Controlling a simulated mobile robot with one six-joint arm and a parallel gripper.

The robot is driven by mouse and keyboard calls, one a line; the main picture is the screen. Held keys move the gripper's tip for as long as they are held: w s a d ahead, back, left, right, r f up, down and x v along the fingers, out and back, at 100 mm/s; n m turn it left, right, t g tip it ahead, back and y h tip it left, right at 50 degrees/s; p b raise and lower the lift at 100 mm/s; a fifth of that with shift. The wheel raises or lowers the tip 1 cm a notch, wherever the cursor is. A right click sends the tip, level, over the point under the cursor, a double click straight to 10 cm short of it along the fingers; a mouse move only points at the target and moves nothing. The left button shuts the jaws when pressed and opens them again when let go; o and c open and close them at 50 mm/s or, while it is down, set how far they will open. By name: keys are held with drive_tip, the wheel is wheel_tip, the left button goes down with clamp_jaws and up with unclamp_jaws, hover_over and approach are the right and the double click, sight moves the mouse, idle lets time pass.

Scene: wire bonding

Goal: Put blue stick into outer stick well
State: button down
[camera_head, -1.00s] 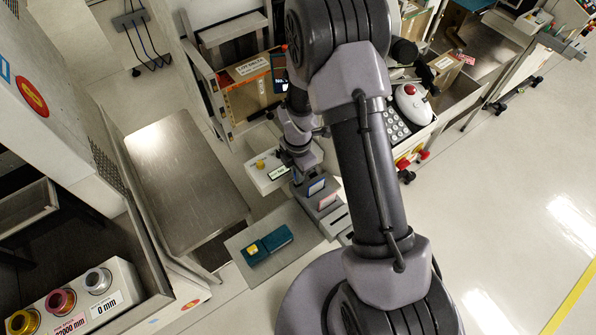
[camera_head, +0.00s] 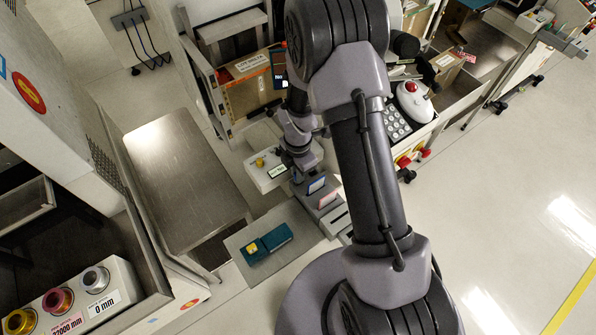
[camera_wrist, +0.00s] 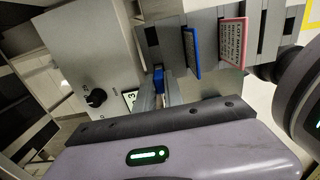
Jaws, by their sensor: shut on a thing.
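In the wrist view a small blue stick (camera_wrist: 158,80) shows at the tips of my gripper (camera_wrist: 166,94), which is shut on it. The stick is right beside the grey slotted block (camera_wrist: 209,70); I cannot tell whether its end is inside a slot. In the head view my gripper (camera_head: 297,177) is low at the block's (camera_head: 331,214) far left end, and the stick is not discernible there. Empty slots show on the block, but I cannot tell which is the outer stick well.
A blue-framed card (camera_wrist: 193,52) and a pink-framed card (camera_wrist: 233,43) stand upright in the block. A teal device (camera_head: 276,238) lies on a grey plate (camera_head: 299,232) in front.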

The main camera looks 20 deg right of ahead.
drive_tip(key=shift+f+b, duration=0.85)
drive_tip(key=shift+f, duration=0.35)
drive_tip(key=c, duration=1.4)
unclamp_jaws()
drive_tip(key=shift+o, duration=0.2)
drive_tip(key=shift+r, duration=0.15)
wheel_tip(320, 180, up, 12)
drive_tip(key=p, duration=0.4)
drive_tip(key=shift+s, duration=0.1)
drive_tip(key=shift+f, duration=0.2)
